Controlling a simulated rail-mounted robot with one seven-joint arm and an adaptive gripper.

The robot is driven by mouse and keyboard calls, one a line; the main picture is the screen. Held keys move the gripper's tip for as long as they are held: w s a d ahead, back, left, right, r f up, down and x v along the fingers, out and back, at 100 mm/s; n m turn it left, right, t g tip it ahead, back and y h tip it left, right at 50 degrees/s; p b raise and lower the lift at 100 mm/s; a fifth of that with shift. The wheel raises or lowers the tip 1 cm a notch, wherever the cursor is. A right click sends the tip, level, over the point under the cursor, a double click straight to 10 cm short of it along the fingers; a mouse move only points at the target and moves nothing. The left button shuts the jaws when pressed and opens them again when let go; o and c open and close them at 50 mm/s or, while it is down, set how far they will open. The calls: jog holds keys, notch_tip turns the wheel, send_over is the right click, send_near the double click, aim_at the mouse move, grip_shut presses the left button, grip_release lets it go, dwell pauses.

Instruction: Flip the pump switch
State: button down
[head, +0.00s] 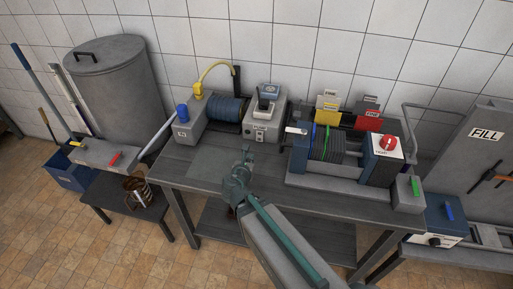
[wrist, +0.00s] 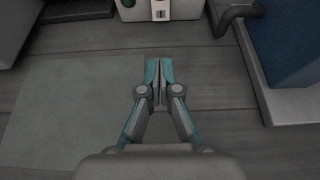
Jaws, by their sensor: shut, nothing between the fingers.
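A grey box (head: 262,122) stands at the back middle of the table in the head view, with a small dark and white switch-like part (head: 266,92) on top and a label on its front too small to read surely. I take this box for the pump switch. The lower front of a pale box (wrist: 160,10), with a label and a green spot, shows at the top of the wrist view; its top is cut off. My gripper (head: 247,152) is in front of the grey box, apart from it. In the wrist view my gripper (wrist: 159,62) has its fingertips together, empty, over the table.
On the right stand a filter-like unit with coloured tags and a red knob (head: 388,143). The table (head: 190,165) is clear at the front left.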

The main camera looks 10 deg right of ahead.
aim_at(258, 141)
jog(key=shift+w+d+f+b, duration=0.15)
jog(key=shift+w+f+b, duration=0.2)
jog(key=shift+w+b, duration=0.15)
jog(key=x, duration=0.4)
jog(key=r+p+x, duration=0.1)
jog(key=x, duration=0.3)
jog(key=p+x, duration=0.1)
jog(key=x, duration=0.3)
jog(key=shift+w+d, duration=0.3)
jog(key=shift+w, duration=0.15)
jog(key=shift+a+f+b, duration=0.1)
jog(key=shift+f+b, duration=0.05)
jog(key=shift+b, duration=0.25)
